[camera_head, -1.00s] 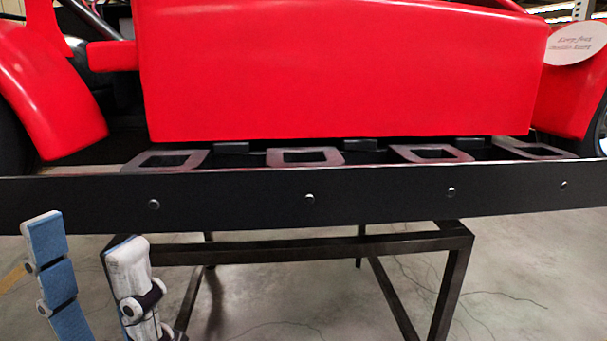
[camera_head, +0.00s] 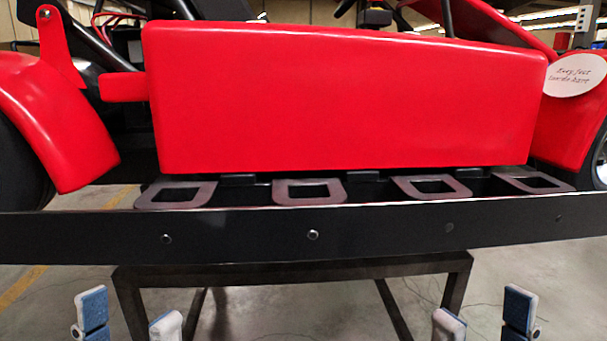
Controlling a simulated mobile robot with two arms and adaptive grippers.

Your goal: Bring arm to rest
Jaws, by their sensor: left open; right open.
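My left gripper (camera_head: 130,316) shows at the bottom left of the head view, with its two blue and white fingers spread apart and nothing between them. My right gripper (camera_head: 484,316) shows at the bottom right, also open and empty. Only the upper parts of the fingers are in view; the arms themselves are below the picture. Both grippers appear below the black rail of the kart and apart from it.
A red kart side panel (camera_head: 340,95) fills the middle. Below it runs a long black rail (camera_head: 390,240) with grey square rings (camera_head: 310,192) behind it. A dark metal stand (camera_head: 290,272) is under the rail. Bare concrete floor shows around the stand.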

